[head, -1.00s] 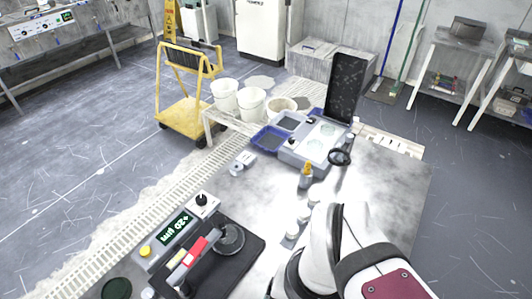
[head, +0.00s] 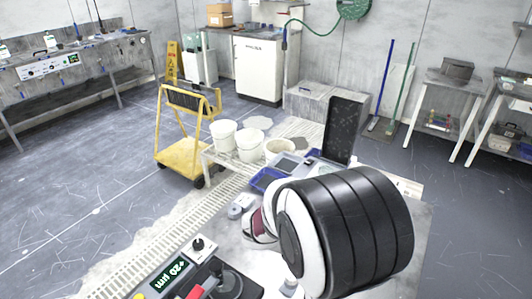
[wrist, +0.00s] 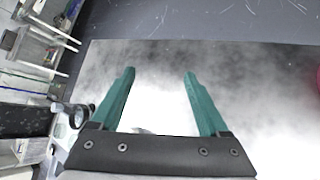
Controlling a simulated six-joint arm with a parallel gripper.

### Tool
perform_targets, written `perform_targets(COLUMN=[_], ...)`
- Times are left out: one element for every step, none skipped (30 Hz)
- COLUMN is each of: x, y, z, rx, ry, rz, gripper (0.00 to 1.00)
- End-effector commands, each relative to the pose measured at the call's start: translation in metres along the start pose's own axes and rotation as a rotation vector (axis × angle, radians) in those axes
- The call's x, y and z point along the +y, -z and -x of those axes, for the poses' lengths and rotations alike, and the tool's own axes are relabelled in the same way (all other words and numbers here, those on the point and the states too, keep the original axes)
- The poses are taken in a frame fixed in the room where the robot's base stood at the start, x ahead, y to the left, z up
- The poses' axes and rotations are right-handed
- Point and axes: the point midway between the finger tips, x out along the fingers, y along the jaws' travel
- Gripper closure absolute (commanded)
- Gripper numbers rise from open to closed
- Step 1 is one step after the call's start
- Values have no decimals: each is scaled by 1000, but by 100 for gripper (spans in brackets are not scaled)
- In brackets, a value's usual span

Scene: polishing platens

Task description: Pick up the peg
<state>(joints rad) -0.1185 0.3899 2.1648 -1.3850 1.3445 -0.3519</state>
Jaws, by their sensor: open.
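I cannot make out a peg for certain in either view. My gripper (wrist: 159,72) shows in the wrist view with its two teal fingers spread apart and nothing between them. Below the fingers is the bare metal tabletop (wrist: 245,95), partly washed out by glare. In the head view my arm's black and white links cover the middle of the table, and the gripper is hidden there. Any small thing standing behind the arm is hidden too.
White buckets (head: 223,135) and a yellow cart (head: 185,155) stand behind. A dark ring (wrist: 78,117) is left of the fingers.

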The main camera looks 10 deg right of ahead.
Motion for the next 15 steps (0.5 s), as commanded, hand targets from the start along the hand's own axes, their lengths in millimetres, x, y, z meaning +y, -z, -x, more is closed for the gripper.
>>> perform_targets(x=[17, 28, 37, 41, 42, 42, 41, 40, 38, 37, 38, 40, 42, 45, 49], y=[36, 60, 91, 114, 134, 157, 170, 181, 190, 195, 199, 201, 202, 203, 204], z=[-15, -22, -29, -33, -37, -41, -43, -44, -46, -47, -48, -53, -57, -61, -68], rx=[-30, -43, -55, -62, -68, -72, -73, -74, -75, -75, -75, -76, -76, -76, -77], ry=[-123, -208, -310, -378, -436, -500, -538, -567, -595, -608, -617, -621, -622, -622, -620], rz=[203, 330, 484, 590, 683, 782, 838, 882, 923, 943, 956, 964, 966, 965, 963], gripper=[21, 21, 21, 21, 21, 21, 21, 21, 21, 21, 21, 21, 21, 21, 21])
